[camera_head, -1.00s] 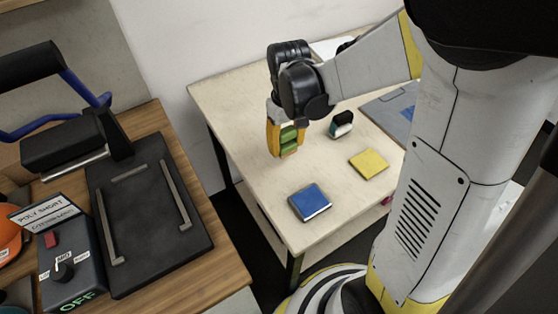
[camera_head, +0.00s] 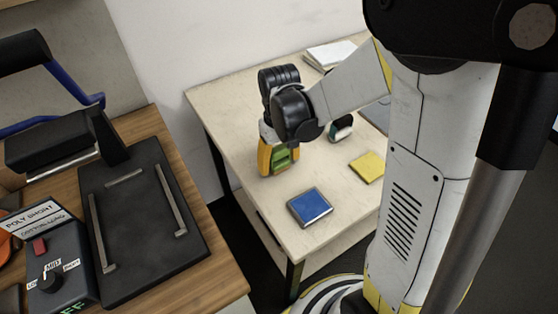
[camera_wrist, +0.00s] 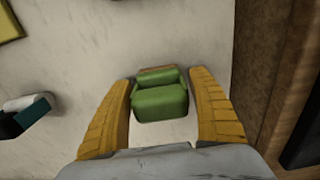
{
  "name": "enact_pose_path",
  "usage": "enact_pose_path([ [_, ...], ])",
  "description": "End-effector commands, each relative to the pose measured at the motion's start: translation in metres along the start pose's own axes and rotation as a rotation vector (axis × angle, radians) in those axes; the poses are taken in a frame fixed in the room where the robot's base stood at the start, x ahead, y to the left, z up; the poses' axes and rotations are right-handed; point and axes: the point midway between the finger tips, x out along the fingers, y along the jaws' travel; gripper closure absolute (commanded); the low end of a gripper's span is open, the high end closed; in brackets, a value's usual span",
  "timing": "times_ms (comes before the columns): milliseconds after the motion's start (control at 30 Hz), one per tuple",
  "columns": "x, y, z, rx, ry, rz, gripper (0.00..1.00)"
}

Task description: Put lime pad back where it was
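The lime pad (camera_head: 281,161) is a small green block between the fingers of my gripper (camera_head: 278,168), over the left part of the pale table. In the wrist view the green pad (camera_wrist: 160,100) sits between the two yellow fingers (camera_wrist: 160,88), which come close to its sides. The fingers hide part of the pad in the head view. I cannot tell whether the pad touches the table top.
A blue pad (camera_head: 310,206) and a yellow pad (camera_head: 367,167) lie on the pale table (camera_head: 225,105). A dark, white and teal object (camera_head: 341,129) stands behind the yellow pad. White papers (camera_head: 328,54) lie at the back. A wooden counter (camera_head: 215,270) with a black press (camera_head: 140,225) is at left.

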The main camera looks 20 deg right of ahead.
Motion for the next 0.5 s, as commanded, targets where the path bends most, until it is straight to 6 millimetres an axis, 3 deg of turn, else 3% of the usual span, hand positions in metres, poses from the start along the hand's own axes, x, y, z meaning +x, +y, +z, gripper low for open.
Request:
enact_pose_path([
  [300, -0.005, 0.0, 0.0, 0.0, 0.0, 0.0, 0.32],
  [500, -0.042, 0.0, 0.001, 0.0, 0.0, 0.0, 0.32],
])
